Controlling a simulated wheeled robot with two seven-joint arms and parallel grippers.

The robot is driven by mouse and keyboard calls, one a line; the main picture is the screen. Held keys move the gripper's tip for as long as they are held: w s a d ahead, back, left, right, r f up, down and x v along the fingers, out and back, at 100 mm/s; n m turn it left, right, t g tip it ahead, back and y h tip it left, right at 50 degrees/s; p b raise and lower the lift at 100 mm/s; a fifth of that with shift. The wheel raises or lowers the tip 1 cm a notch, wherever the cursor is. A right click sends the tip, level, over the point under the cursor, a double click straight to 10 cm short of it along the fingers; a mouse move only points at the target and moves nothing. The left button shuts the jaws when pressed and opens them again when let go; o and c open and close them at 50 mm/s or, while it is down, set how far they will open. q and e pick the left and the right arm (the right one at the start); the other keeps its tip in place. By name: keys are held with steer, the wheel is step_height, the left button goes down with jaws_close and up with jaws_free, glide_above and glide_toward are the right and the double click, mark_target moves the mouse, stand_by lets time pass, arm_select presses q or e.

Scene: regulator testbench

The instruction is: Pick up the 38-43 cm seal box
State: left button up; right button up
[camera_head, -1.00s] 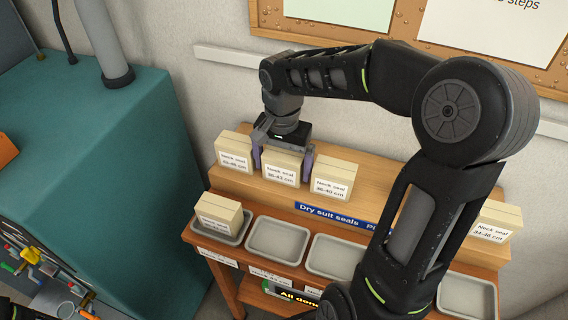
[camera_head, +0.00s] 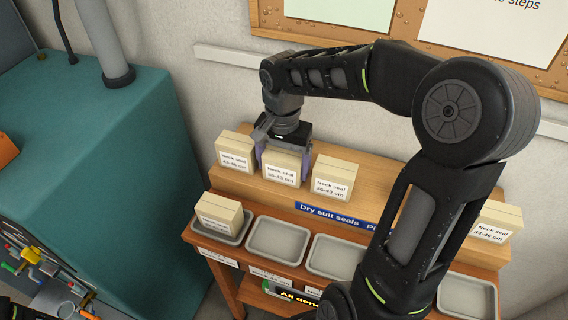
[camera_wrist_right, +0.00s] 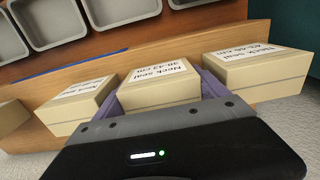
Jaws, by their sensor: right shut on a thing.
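The 38-43 cm seal box (camera_head: 281,168) is a cream box with a white "Neck seal" label. It stands on the upper wooden shelf between two similar boxes. My right gripper (camera_head: 284,160) comes down over it from above, with its purple fingers shut on the box's two sides. In the right wrist view the box (camera_wrist_right: 158,85) sits between the purple fingers, its label legible as 38-43 cm. The box still appears to rest on the shelf. My left gripper is not in view.
A neck seal box (camera_head: 235,154) stands close on the left and another (camera_head: 332,179) close on the right. One box (camera_head: 219,214) lies in the left grey tray. Empty trays (camera_head: 277,240) line the lower shelf. Another box (camera_head: 494,223) stands at the far right.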

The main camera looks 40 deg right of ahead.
steer(key=shift+r, duration=0.1)
step_height(320, 180, up, 10)
steer(key=shift+f+b, duration=0.1)
steer(key=shift+b, duration=0.35)
stand_by(0.5)
